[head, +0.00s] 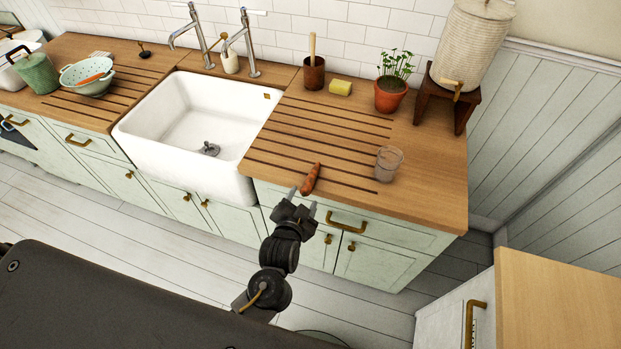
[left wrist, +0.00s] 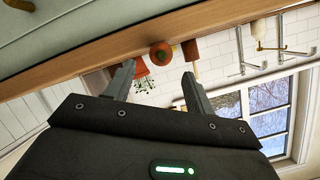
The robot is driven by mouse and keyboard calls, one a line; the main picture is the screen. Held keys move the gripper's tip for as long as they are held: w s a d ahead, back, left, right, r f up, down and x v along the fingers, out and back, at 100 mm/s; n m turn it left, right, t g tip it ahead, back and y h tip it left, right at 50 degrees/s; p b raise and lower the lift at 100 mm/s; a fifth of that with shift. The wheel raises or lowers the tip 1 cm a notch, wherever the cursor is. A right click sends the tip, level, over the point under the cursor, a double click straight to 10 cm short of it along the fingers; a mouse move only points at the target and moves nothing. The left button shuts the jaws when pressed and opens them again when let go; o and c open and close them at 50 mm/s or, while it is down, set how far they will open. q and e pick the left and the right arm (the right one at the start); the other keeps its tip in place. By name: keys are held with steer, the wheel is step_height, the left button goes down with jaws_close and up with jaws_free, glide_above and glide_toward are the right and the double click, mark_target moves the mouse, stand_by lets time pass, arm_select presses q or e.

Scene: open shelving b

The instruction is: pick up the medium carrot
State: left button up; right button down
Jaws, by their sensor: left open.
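An orange carrot (head: 310,178) lies on the wooden counter (head: 430,185), close to its front edge and right of the sink. My left gripper (head: 303,200) is open and empty, just in front of the counter edge, with its fingers pointing toward the carrot's near end. In the left wrist view, a round orange end with a green centre, apparently the carrot (left wrist: 160,53), shows at the counter edge. It lies beyond and between the open fingertips of the left gripper (left wrist: 158,70). My right gripper is out of view.
A clear glass (head: 388,163) stands right of the carrot. A potted plant (head: 391,94), yellow sponge (head: 340,87) and brown pot (head: 313,76) stand behind. The white sink (head: 190,120) is left. A colander (head: 88,77) farther left holds another orange item.

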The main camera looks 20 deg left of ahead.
mark_target(306, 191)
arm_select(q)
steer(key=shift+w+p, duration=0.3)
steer(key=shift+w, duration=0.1)
steer(key=p+x, duration=0.1)
steer(key=x, duration=0.2)
steer(key=shift+w+a+f, duration=0.1)
steer(key=shift+w+f, duration=0.05)
steer(key=shift+w, duration=0.15)
steer(key=shift+w+f, duration=0.25)
steer(key=shift+w, duration=0.2)
steer(key=shift+s, duration=0.1)
steer(key=shift+c, duration=0.6)
steer(key=c, duration=0.9)
steer(key=shift+c, duration=0.2)
steer(key=shift+r, duration=0.1)
